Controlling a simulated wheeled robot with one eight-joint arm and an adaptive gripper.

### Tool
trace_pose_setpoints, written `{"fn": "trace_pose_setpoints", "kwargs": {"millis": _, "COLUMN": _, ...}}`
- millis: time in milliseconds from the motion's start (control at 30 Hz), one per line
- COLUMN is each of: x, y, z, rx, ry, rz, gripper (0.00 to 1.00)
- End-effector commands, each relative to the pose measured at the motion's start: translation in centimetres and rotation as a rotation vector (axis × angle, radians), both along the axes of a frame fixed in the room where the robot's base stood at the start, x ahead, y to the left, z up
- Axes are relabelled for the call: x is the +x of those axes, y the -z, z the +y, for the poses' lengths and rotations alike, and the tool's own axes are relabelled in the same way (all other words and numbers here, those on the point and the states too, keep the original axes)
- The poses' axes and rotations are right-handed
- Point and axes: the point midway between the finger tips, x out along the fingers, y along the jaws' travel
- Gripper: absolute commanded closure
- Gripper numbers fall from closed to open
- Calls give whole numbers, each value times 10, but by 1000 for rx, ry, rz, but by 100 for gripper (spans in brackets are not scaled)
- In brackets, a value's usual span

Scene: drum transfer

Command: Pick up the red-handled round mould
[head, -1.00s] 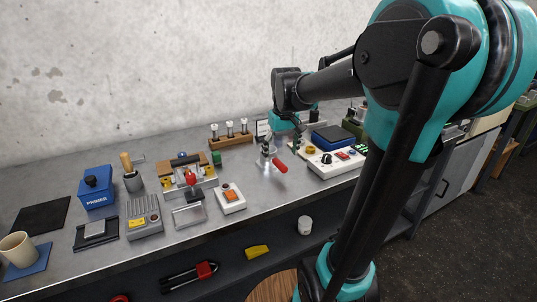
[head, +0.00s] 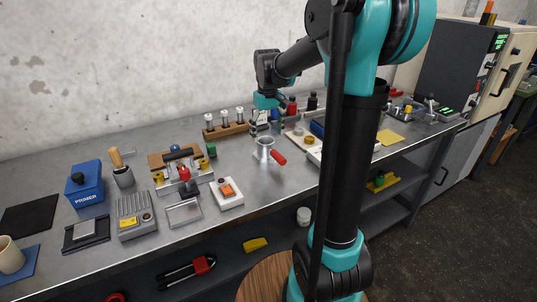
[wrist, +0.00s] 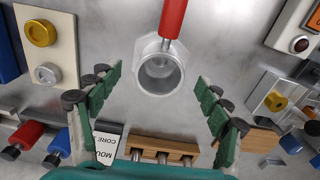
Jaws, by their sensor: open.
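The red-handled round mould (head: 264,149) is a small silver cup with a red handle, standing on the grey bench. In the wrist view the mould (wrist: 160,74) shows its round opening, with the red handle pointing to the top of the picture. My gripper (head: 262,118) is behind and above the mould in the head view. In the wrist view my gripper (wrist: 157,95) is open, its green-padded fingers wide apart at left and right. The mould lies between and slightly beyond the fingertips, with nothing held.
A wooden rack of metal plungers (head: 226,130) stands left of my gripper. A white box with an orange switch (head: 227,193) and a fixture with a red knob (head: 186,178) stand left of the mould. The bench around the mould is mostly clear. My arm hides part of the bench right.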

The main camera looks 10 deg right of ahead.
Motion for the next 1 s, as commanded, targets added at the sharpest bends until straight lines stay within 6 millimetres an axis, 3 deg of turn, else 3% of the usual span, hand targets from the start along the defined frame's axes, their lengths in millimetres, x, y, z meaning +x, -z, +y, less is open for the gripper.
{"fn": "trace_pose_setpoints", "kwargs": {"millis": 267, "x": 0, "y": 20, "z": 1, "rx": 0, "ry": 0, "rz": 0, "gripper": 22}}
{"fn": "trace_pose_setpoints", "kwargs": {"millis": 567, "x": 1, "y": 59, "z": 2, "rx": 0, "ry": 1, "rz": 0, "gripper": 22}}
{"fn": "trace_pose_setpoints", "kwargs": {"millis": 867, "x": 0, "y": 64, "z": 2, "rx": 0, "ry": 0, "rz": 0, "gripper": 22}}
{"fn": "trace_pose_setpoints", "kwargs": {"millis": 1000, "x": 0, "y": 64, "z": 2, "rx": 0, "ry": 0, "rz": 0, "gripper": 38}}
